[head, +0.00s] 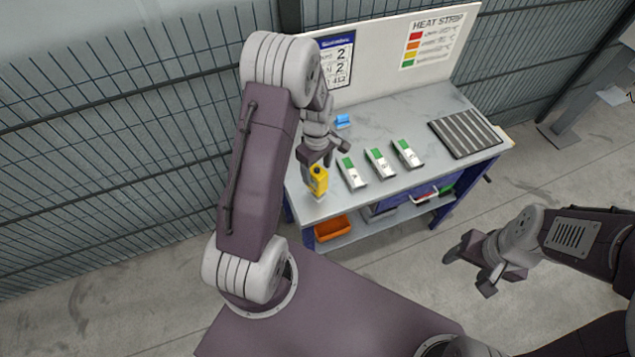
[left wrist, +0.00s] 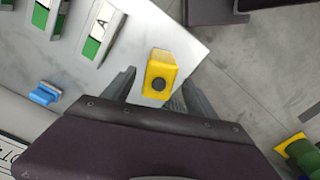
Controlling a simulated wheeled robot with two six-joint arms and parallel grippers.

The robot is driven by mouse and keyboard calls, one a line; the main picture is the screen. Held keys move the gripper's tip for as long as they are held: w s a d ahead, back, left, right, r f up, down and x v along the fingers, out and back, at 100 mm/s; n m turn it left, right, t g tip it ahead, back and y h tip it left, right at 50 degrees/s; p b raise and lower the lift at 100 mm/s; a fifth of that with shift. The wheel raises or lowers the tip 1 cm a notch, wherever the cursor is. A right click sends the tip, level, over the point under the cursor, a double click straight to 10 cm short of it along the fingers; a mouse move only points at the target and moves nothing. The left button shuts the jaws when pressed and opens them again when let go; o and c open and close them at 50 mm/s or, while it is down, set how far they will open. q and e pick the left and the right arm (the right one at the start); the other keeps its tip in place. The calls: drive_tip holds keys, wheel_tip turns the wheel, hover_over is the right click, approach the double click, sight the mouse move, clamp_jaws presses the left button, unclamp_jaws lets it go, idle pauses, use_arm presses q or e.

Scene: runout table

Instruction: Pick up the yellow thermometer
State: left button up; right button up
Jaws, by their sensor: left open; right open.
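The yellow thermometer (head: 317,181) stands at the front left corner of the grey table (head: 400,120) in the head view. In the left wrist view the thermometer (left wrist: 159,74) shows a yellow body with a dark round spot. My left gripper (head: 323,160) is open at the thermometer. In the left wrist view the fingers of my left gripper (left wrist: 155,90) lie on either side of it, with a gap visible at the left finger; contact on the right cannot be told. My right gripper (head: 478,268) is open and empty, low at the right, away from the table.
Several green-and-white holders (head: 378,163) stand in a row right of the thermometer. A blue object (head: 342,120) lies behind. A dark ribbed mat (head: 465,132) is at the table's right. An orange bin (head: 332,228) sits on the lower shelf. A white board (head: 400,50) rises at the back.

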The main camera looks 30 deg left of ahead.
use_arm(q)
drive_tip(key=shift+w+d+f, duration=0.25)
drive_tip(key=shift+w+f, duration=0.1)
drive_tip(key=shift+f, duration=0.3)
drive_tip(key=shift+s+a+f, duration=0.1)
drive_tip(key=shift+s+f, duration=0.05)
drive_tip(key=shift+f, duration=0.1)
drive_tip(key=f, duration=0.1)
drive_tip(key=f+p, duration=0.1)
drive_tip(key=f, duration=0.2)
drive_tip(key=shift+s+a+p, duration=0.25)
drive_tip(key=shift+s+p, duration=0.05)
drive_tip(key=shift+p, duration=0.05)
drive_tip(key=shift+w+f, duration=0.15)
drive_tip(key=shift+f, duration=0.1)
drive_tip(key=shift+w+d, duration=0.1)
drive_tip(key=shift+d, duration=0.05)
clamp_jaws()
use_arm(e)
drive_tip(key=shift+w+r, duration=0.15)
drive_tip(key=shift+r, duration=0.8)
